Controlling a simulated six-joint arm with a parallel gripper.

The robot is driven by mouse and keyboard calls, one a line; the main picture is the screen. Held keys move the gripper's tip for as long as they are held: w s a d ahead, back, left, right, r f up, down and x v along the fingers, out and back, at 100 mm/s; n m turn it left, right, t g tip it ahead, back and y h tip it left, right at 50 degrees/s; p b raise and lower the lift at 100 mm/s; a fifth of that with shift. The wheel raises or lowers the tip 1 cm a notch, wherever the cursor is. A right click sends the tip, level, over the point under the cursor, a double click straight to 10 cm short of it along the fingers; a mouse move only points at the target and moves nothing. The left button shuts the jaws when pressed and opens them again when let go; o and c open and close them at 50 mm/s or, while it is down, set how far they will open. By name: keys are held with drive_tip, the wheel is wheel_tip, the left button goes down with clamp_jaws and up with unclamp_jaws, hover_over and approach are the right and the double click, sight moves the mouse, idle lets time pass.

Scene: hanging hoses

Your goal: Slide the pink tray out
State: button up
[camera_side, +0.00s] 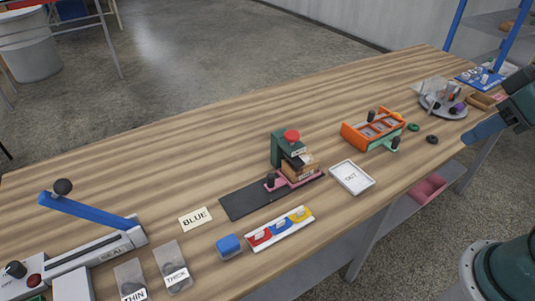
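The pink tray (291,184) is a low, small tray at the foot of a green stand with a red knob (291,136). It has a dark round knob at its left end and sits at the right end of a flat black strip (244,198). A brown, layered stack (299,164) stands over the tray and hides part of it. Parts of my arm show at the right edge, away from the tray. My gripper's fingers are not in view.
A white labelled tray (352,178) lies right of the pink tray. An orange frame (373,130) stands behind it. A white rack with coloured pieces (280,229) and a blue block (228,245) lie in front. The black strip's left part is clear.

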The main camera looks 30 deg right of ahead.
drive_tip(key=shift+o, duration=0.6)
drive_tip(key=n+g, duration=0.6)
drive_tip(key=n, duration=1.2)
hover_over(271, 175)
wheel_tip(271, 175, down, 16)
drive_tip(key=shift+r, duration=0.25)
drive_tip(key=shift+f, duration=0.2)
wheel_tip(271, 175, down, 13)
drive_tip(key=shift+f, duration=0.2)
